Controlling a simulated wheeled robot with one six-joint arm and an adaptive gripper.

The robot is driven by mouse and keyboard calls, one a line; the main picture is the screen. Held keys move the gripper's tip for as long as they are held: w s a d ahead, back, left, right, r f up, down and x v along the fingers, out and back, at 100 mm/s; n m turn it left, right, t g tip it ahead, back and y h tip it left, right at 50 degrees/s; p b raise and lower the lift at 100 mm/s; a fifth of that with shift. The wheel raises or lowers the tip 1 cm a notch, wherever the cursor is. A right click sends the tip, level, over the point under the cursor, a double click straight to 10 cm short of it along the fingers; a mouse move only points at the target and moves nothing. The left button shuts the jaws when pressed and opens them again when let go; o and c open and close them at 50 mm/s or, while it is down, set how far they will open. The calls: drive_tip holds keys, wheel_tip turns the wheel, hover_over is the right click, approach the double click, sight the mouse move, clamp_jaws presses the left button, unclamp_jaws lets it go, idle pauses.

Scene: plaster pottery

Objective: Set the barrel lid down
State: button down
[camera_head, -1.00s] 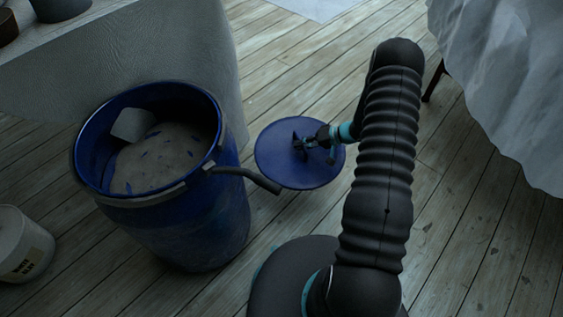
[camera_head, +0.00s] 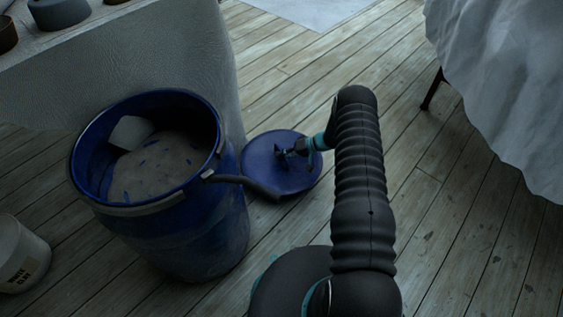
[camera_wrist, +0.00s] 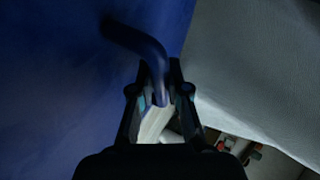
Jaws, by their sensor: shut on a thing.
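The barrel lid (camera_head: 265,177) is a flat blue disc, right of the open blue barrel (camera_head: 205,235) in the head view. Part of its left edge is hidden behind the barrel's dark lever. My gripper (camera_head: 290,153) is at the middle of the lid's top. In the wrist view my gripper (camera_wrist: 160,92) is shut on the lid's curved handle (camera_wrist: 150,50), and the blue lid surface (camera_wrist: 60,90) fills the left side. The lid looks low over the floor; I cannot tell whether it touches the boards.
The barrel holds grey clay and a pale block (camera_head: 130,132). A white bucket (camera_head: 20,262) stands at the lower left. A cloth-covered table (camera_head: 170,50) is behind the barrel, and another draped table (camera_head: 505,90) stands at the right. Wooden floor (camera_head: 440,220) is clear between.

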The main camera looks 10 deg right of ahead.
drive_tip(key=shift+w+a+f, duration=0.1)
drive_tip(key=shift+w+f, duration=0.1)
drive_tip(key=shift+f, duration=1.8)
drive_tip(key=shift+f+b, duration=0.15)
drive_tip(key=shift+b, duration=0.15)
drive_tip(key=c, duration=1.2)
unclamp_jaws()
drive_tip(key=shift+o, duration=0.2)
